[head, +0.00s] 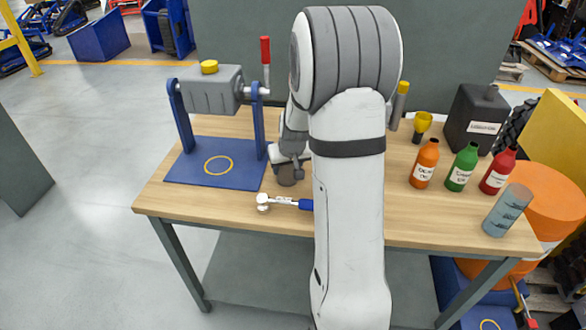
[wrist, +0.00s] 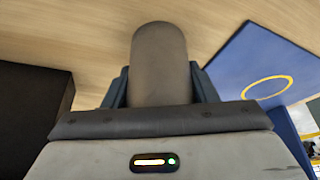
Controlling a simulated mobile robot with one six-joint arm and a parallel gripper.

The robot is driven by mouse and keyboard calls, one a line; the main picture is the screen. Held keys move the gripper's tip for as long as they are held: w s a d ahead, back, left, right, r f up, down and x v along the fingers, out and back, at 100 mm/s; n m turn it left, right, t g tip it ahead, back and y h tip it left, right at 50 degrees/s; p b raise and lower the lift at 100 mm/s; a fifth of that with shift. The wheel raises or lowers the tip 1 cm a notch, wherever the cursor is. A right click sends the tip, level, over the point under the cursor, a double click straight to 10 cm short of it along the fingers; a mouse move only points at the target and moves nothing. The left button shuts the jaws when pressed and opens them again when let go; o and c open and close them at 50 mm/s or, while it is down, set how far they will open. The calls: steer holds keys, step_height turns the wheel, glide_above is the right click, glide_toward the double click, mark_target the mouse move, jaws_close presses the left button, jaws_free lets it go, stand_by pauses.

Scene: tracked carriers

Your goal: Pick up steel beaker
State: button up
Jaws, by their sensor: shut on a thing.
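The steel beaker (wrist: 160,62) is a plain grey-brown cylinder in the wrist view, between the two fingers of my gripper (wrist: 160,88). My gripper is shut on it. In the head view my gripper (head: 288,162) reaches down at the table's middle-left, and the beaker (head: 287,178) shows only in part beneath it. The beaker looks upright and at or close to the table top; I cannot tell if it touches the wood. My arm hides the middle of the table.
A hammer (head: 285,203) lies in front. Orange (head: 425,165), green (head: 462,170) and red (head: 497,174) bottles, a clear container (head: 507,212) and a black canister (head: 474,122) stand right on the wooden table (head: 180,205).

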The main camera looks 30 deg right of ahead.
steer(key=shift+c, duration=1.2)
